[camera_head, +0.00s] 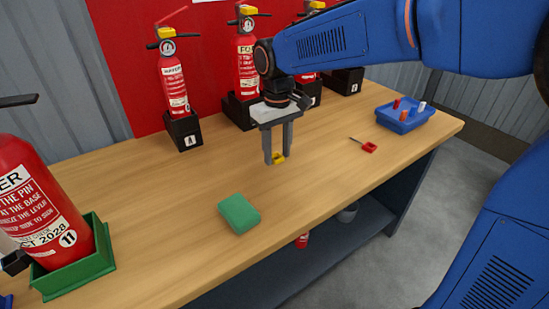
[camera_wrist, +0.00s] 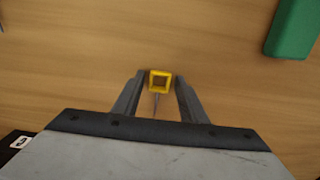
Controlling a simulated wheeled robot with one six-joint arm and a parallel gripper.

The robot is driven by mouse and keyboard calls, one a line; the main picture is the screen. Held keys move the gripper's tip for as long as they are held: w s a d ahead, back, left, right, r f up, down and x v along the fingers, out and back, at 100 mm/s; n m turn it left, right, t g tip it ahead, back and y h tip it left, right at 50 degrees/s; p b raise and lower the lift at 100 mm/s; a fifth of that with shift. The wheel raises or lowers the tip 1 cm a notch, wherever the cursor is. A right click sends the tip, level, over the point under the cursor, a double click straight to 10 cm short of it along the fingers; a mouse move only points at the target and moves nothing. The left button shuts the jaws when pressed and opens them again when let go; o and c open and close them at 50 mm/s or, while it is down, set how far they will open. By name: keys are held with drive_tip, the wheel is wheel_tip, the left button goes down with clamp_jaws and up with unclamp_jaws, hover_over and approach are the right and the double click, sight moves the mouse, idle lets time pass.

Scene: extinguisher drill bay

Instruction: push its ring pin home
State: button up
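My gripper (camera_head: 278,158) hangs above the wooden bench near its middle. Its fingers are closed on a yellow ring pin (camera_head: 278,158), which also shows between the fingertips in the wrist view (camera_wrist: 161,80). The ring is a square yellow loop, and a thin pin shank runs from it back toward my palm in the wrist view. Red extinguishers stand at the back: one in the black holder marked A (camera_head: 174,85), one behind my gripper (camera_head: 244,65), and one mostly hidden by my arm (camera_head: 306,78). I cannot tell which extinguisher the ring pin belongs to.
A green block (camera_head: 239,213) lies on the bench near the front. A red-ringed pin (camera_head: 369,147) lies to the right, near a blue tray (camera_head: 404,117) of small parts. A large extinguisher (camera_head: 38,205) stands in a green holder (camera_head: 100,262) at left.

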sight(277, 157)
clamp_jaws()
drive_tip(key=shift+r, duration=0.1)
drive_tip(key=shift+r, duration=1.4)
drive_tip(key=shift+a+r, duration=0.1)
